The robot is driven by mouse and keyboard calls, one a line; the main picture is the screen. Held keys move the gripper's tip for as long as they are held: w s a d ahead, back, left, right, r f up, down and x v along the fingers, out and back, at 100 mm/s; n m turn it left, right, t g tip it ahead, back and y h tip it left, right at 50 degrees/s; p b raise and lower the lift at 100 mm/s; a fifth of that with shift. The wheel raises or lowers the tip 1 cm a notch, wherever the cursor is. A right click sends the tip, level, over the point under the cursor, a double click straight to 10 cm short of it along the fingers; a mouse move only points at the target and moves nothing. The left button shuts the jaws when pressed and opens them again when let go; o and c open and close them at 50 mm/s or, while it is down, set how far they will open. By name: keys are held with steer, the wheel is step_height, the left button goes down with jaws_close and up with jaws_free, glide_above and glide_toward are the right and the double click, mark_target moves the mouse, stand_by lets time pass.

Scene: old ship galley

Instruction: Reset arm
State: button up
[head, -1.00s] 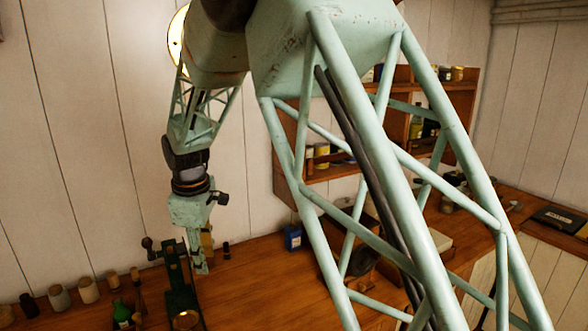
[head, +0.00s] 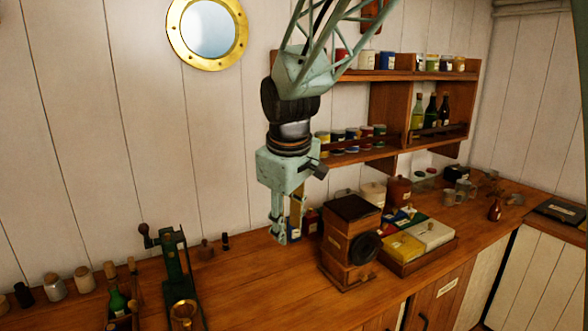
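My gripper (head: 282,232) hangs pointing down from my pale green arm, in the middle of the head view. It appears above the wooden counter (head: 250,285), to the left of a wooden box-shaped grinder (head: 350,240). Its fingers are small and seen at an angle, so I cannot tell whether they are open or shut. A yellowish strip shows beside the fingers; I cannot tell what it belongs to. I see no object clearly held.
A dark green hand-cranked device (head: 175,275) stands on the counter at left, near a green bottle (head: 118,303) and several jars. A tray (head: 415,262) with coloured boxes lies right of the grinder. Wall shelves (head: 400,75) hold jars and bottles behind my arm.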

steer(key=s+d+r+m+b, duration=0.2)
steer(key=s+d+r+m, duration=0.1)
steer(key=s+d, duration=0.55)
steer(key=s+d+r+m+b, duration=0.1)
steer(key=s+d+r+m, duration=0.1)
steer(key=s+d, duration=0.65)
steer(key=s+d+f+m+b, duration=0.1)
steer(key=s+d+f+m, duration=0.1)
steer(key=s, duration=0.9)
steer(key=s+d+f+m+b, duration=0.2)
steer(key=s+d+m, duration=0.1)
steer(key=s, duration=0.9)
steer(key=shift+d+f+m+t, duration=0.25)
steer(key=shift+d+m+t, duration=0.05)
steer(key=shift+m+t, duration=0.1)
